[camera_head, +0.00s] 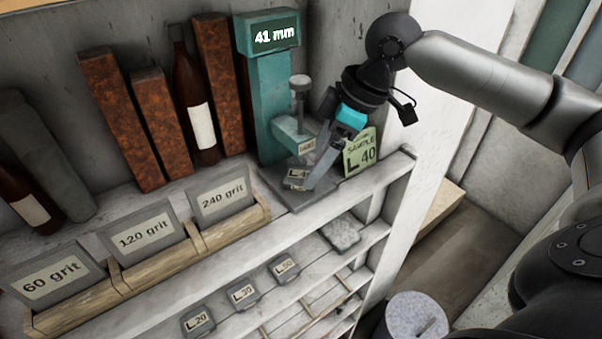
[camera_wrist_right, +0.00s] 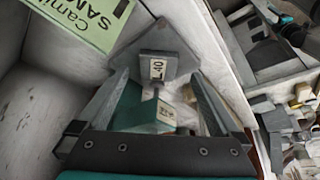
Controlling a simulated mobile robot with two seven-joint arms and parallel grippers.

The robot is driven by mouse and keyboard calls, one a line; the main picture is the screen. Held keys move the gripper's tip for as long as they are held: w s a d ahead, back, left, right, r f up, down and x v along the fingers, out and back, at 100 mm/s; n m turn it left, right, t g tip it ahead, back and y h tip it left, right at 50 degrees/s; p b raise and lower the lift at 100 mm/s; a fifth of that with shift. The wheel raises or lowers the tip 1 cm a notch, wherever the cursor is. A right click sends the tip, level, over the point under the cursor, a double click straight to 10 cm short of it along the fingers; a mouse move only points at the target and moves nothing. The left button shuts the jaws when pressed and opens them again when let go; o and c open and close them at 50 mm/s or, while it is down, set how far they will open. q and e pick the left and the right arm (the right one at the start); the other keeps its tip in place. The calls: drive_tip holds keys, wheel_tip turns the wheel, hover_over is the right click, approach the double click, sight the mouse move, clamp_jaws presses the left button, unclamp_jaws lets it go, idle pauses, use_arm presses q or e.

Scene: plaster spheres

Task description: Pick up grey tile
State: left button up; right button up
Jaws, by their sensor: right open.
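A small dark grey tile labelled L 40 (camera_head: 297,174) lies on the flat base plate (camera_head: 293,197) of a teal gauge (camera_head: 270,95). In the right wrist view this tile (camera_wrist_right: 157,68) shows between and beyond the finger ends. My right gripper (camera_head: 318,150) is open and empty, pointing down at the gauge base. One of its fingers partly covers the plate beside the tile in the head view. In the right wrist view my right gripper (camera_wrist_right: 160,80) has its fingers apart on both sides. A speckled grey slab (camera_head: 341,234) lies on the lower shelf. My left gripper is not in view.
A green sample card (camera_head: 360,152) stands right beside the gripper. Labelled dark blocks (camera_head: 243,292) sit on the lower shelf. Wooden grit bins (camera_head: 150,250), a bottle (camera_head: 197,110) and rusty bars (camera_head: 218,80) stand left. A white upright panel (camera_head: 440,130) bounds the shelf's right.

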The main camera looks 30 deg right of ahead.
sight(301, 174)
drive_tip(key=x, duration=0.3)
drive_tip(key=shift+w+a, duration=0.15)
drive_tip(key=shift+w, duration=0.1)
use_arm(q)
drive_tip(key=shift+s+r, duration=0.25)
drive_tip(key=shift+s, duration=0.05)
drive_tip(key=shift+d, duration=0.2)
use_arm(e)
drive_tip(key=c, duration=1.5)
drive_tip(key=shift+r, duration=0.1)
